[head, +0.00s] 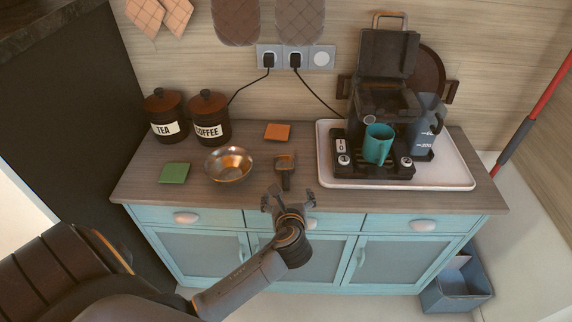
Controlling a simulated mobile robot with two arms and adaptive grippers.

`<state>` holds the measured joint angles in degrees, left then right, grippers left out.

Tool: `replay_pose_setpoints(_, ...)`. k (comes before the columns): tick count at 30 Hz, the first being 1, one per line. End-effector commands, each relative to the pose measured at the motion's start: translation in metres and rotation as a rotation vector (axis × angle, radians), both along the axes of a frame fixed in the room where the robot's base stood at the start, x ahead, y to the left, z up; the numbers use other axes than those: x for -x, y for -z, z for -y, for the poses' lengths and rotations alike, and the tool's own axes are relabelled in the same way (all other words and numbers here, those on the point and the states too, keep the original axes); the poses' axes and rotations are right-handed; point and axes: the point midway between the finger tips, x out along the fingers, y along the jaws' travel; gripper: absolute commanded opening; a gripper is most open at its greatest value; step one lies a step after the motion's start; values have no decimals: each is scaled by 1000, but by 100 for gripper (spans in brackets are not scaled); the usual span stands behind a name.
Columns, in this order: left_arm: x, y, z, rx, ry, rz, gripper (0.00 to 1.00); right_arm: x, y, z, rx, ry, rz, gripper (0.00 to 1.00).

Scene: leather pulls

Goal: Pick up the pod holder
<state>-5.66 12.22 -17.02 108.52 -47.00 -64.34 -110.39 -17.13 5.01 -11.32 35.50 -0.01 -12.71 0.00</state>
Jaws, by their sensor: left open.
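The pod holder (285,169) is a small dark holder with a handle and a lighter, copper-toned inside. It lies on the wooden counter between the metal bowl and the white tray, its handle pointing towards the front edge. My left gripper (275,194) is open at the counter's front edge, just in front of the handle's end. In this view its fingers are close to the handle, and I cannot tell whether they touch it. My right gripper is not in view.
A metal bowl (229,165) stands left of the pod holder, with an orange square (277,131) behind it. A white tray (450,180) to the right bears a coffee machine (384,75), a teal mug (377,146) and a jug (428,125). Tea (165,114) and coffee (209,118) jars stand back left.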

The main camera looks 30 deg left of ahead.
Motion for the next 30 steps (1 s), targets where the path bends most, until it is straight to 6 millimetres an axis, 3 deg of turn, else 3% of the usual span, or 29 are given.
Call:
replay_pose_setpoints(2,-5,-11,-2,-54,16,-7,94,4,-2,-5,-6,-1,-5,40)
replay_pose_setpoints(5,-13,-11,-8,-81,25,-12,94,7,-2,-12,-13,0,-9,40)
replay_pose_setpoints(15,-60,14,-42,-77,24,-12,94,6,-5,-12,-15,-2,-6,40)
replay_pose_setpoints(23,-73,21,-52,-73,23,-12,94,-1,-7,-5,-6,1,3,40)
replay_pose_setpoints(30,-97,34,-69,-74,22,-12,94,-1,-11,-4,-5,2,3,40)
